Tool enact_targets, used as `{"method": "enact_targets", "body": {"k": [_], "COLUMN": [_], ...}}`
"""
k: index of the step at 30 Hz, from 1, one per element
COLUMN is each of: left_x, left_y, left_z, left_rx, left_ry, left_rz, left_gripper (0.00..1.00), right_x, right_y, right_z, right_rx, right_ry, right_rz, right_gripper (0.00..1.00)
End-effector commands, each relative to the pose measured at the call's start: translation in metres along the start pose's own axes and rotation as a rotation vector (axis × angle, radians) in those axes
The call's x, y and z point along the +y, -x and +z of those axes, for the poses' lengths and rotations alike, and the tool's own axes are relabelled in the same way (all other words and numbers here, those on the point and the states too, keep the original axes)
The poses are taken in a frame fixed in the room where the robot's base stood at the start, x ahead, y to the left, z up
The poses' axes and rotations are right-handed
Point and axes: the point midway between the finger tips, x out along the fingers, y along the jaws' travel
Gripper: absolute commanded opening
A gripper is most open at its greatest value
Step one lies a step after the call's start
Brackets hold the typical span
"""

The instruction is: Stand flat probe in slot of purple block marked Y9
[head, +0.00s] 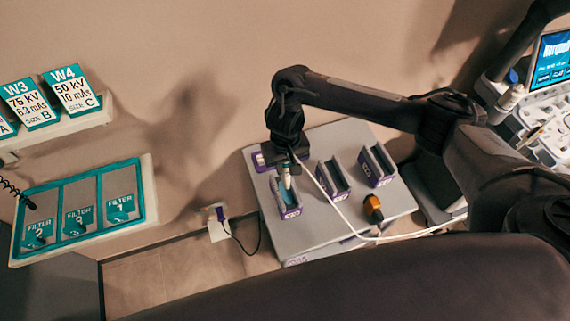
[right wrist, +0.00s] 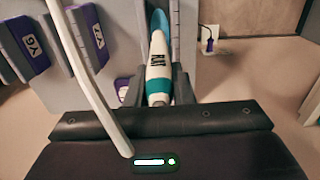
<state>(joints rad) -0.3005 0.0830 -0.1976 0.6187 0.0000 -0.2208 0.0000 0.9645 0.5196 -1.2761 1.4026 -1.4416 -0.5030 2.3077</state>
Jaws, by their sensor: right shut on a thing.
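The flat probe (head: 287,180), white with teal and blue parts, is held roughly upright by my right gripper (head: 287,160). In the right wrist view the probe (right wrist: 159,65) shows lettering and a blue far end. Its lower end is at the slot of the leftmost purple-labelled block (head: 290,212); I cannot tell how deep it sits. A middle block (head: 333,180) and a right block (head: 377,166) stand on the grey table (head: 335,222). The block labels are too small in the head view; in the right wrist view they appear turned. My left gripper is not in view.
A white cable (head: 335,213) runs from the probe across the table. An orange-and-dark object (head: 373,208) stands near the table's front right. A filter rack (head: 83,211) hangs at left, and a console with a screen (head: 552,60) stands at right.

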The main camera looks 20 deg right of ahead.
Motion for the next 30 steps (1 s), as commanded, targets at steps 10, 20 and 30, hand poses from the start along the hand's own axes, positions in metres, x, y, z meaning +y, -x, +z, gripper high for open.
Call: {"method": "enact_targets", "body": {"k": [10, 20, 30], "left_x": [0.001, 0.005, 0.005], "left_y": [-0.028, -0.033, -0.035], "left_z": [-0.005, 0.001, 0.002], "left_rx": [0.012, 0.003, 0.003], "left_ry": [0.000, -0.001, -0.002], "left_rz": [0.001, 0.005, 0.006], "left_gripper": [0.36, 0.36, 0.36], "right_x": [0.000, 0.000, 0.000], "right_y": [-0.022, -0.042, -0.054], "right_z": [-0.001, 0.000, -0.001], "right_rx": [0.002, 0.000, 0.001], "right_ry": [-0.001, -0.002, -0.001], "right_rz": [-0.001, 0.000, -0.001], "right_gripper": [0.00, 0.00, 0.00]}}
